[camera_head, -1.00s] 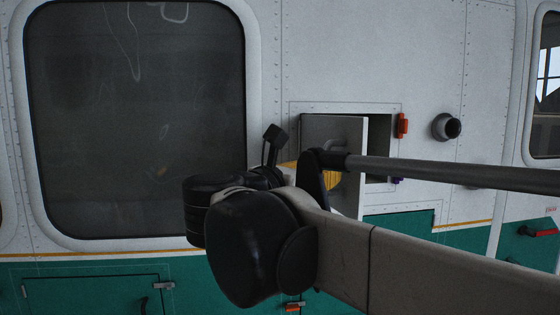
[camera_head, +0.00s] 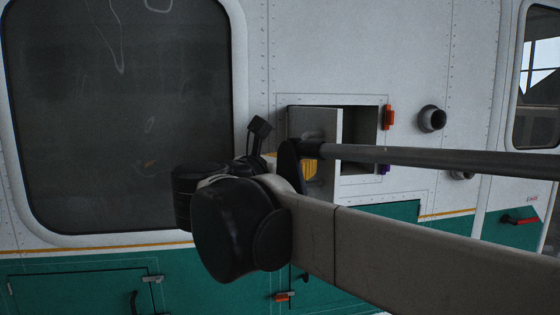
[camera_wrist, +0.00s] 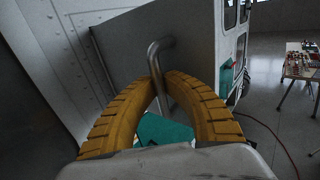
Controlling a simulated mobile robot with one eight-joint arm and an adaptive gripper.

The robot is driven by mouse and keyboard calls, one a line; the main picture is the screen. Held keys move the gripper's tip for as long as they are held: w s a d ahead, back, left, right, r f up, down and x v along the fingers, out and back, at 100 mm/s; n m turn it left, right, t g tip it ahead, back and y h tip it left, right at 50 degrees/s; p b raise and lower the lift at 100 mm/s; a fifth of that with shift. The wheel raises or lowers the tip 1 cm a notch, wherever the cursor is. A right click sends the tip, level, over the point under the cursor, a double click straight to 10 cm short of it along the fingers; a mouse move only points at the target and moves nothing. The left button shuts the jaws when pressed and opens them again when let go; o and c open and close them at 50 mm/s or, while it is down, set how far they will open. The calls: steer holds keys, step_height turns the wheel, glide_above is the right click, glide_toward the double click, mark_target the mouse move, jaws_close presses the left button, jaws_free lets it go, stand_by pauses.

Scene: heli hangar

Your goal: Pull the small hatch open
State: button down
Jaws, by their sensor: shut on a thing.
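The small hatch (camera_head: 313,121) is a grey door in the white helicopter side, swung outward, with the dark opening (camera_head: 360,128) showing to its right. In the wrist view the hatch (camera_wrist: 120,58) fills the upper middle, with a bent metal handle (camera_wrist: 154,56) on its face. The two yellow ribbed fingers of my gripper (camera_wrist: 165,80) close around the handle from both sides. In the head view my gripper (camera_head: 309,170) shows only as a bit of yellow; my dark wrist and arm hide the rest and the hatch's lower part.
An orange latch (camera_head: 389,117) and a round pipe stub (camera_head: 432,119) sit right of the opening. A large dark window (camera_head: 125,110) is on the left. The wrist view shows a table (camera_wrist: 301,66) with small items and a red cable (camera_wrist: 275,140) on the floor.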

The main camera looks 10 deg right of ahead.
steer(key=a, duration=0.3)
steer(key=shift+w+a, duration=0.15)
steer(key=shift+w, duration=0.2)
steer(key=c, duration=1.5)
jaws_free()
steer(key=shift+o, duration=0.2)
steer(key=shift+s+a, duration=0.1)
steer(key=shift+a, duration=0.1)
steer(key=v, duration=1.2)
